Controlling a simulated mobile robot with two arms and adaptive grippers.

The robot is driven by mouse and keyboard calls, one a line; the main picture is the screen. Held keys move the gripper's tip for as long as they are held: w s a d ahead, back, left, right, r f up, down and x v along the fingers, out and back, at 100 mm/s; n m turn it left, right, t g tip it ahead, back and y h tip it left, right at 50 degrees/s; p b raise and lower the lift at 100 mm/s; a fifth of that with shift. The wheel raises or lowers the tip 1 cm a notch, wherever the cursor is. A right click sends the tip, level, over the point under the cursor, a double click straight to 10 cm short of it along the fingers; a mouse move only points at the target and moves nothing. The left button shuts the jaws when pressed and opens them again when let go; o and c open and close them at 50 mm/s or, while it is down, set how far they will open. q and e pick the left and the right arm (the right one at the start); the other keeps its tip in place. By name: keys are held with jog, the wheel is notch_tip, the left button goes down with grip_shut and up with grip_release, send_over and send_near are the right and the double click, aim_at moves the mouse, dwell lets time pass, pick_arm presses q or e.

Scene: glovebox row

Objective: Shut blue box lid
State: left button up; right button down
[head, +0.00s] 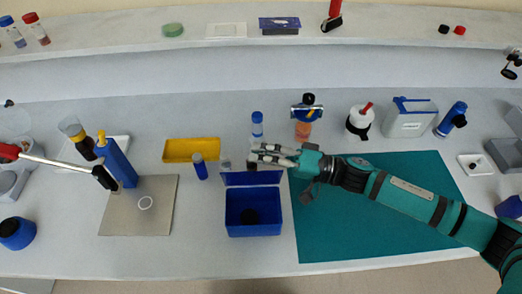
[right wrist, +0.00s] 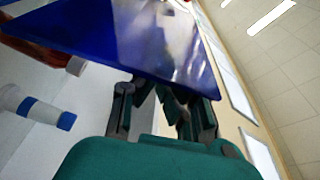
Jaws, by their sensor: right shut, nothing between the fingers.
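The blue box (head: 240,231) stands at the front middle of the bench, open, with a dark round thing inside. Its blue lid (head: 252,179) stands up at the box's back edge. My right gripper (head: 256,158) is shut and empty, just above and behind the lid's top edge in the head view. In the right wrist view the lid (right wrist: 140,35) spans the top, and the fingertips (right wrist: 165,95) are close to its edge, partly hidden by it. I cannot tell whether they touch it. My left gripper is not in view.
A teal mat (head: 400,225) lies right of the box, under my right arm. A yellow tray (head: 180,158) and a small blue-capped vial (head: 200,168) are to the left. Bottles stand behind the gripper, including a blue-capped one (head: 257,124). A grey plate (head: 125,220) lies further left.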

aim_at(250, 174)
jog(key=s+n, duration=0.2)
jog(key=n, duration=0.1)
jog(key=shift+s+r+y, duration=0.1)
jog(key=shift+s+y, duration=0.1)
jog(key=shift+y, duration=0.2)
jog(key=shift+s+n+g+y, duration=0.35)
jog(key=shift+s+n, duration=0.45)
jog(key=shift+n, duration=0.3)
jog(key=shift+s+f+n+g+b, duration=0.4)
jog(key=shift+s+n, duration=0.25)
jog(key=shift+n, duration=0.35)
jog(key=s+f+n+g+y+b, duration=0.1)
jog(key=s+f+n+g+b, duration=0.2)
jog(key=n, duration=0.7)
jog(key=shift+s+f+b, duration=0.45)
jog(key=shift+s+b, duration=0.55)
jog(key=shift+s, duration=0.1)
jog(key=shift+n+g, duration=0.25)
jog(key=shift+n, duration=0.05)
jog(key=shift+r, duration=0.15)
